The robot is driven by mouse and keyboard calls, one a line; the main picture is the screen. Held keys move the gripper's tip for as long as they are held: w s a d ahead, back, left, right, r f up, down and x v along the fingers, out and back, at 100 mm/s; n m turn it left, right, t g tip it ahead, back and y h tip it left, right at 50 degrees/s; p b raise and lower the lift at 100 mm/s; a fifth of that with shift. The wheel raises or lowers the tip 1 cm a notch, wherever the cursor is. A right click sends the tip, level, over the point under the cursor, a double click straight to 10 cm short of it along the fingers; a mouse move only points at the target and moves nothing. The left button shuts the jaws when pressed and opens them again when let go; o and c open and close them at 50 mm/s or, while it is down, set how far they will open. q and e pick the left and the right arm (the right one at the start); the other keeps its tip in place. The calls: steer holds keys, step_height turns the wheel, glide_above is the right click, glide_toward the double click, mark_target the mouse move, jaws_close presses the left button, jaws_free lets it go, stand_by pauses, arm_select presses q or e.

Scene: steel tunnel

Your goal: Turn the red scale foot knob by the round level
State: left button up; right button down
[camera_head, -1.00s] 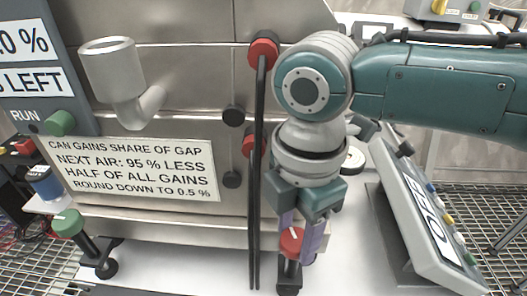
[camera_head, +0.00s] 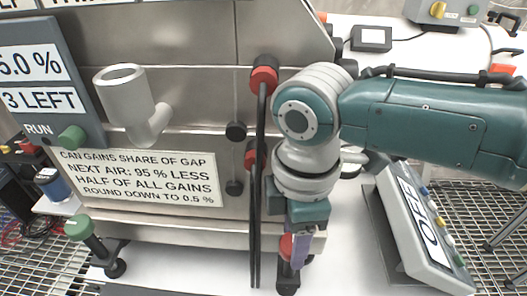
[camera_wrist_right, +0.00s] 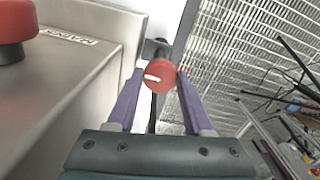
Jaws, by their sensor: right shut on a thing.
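The red scale foot knob (camera_head: 286,246) sits on a black foot at the front lower corner of the steel tunnel (camera_head: 190,95). In the right wrist view the knob (camera_wrist_right: 161,77) shows a white mark pointing left. My right gripper (camera_head: 296,250) reaches down over it, its purple fingers on either side, shut on the knob. In the head view the fingers and wrist partly cover the knob. I cannot make out the round level clearly; my right wrist is in front of that area. My left gripper is not in view.
A green knob (camera_head: 78,227) tops another foot at the left. Black hoses (camera_head: 257,190) hang beside my right wrist. A grey sign (camera_head: 45,85) and a pale pipe elbow (camera_head: 130,100) are at the left.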

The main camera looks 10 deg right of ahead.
steer(key=shift+c, duration=1.5)
jaws_free()
step_height(320, 180, up, 10)
steer(key=p, duration=0.1)
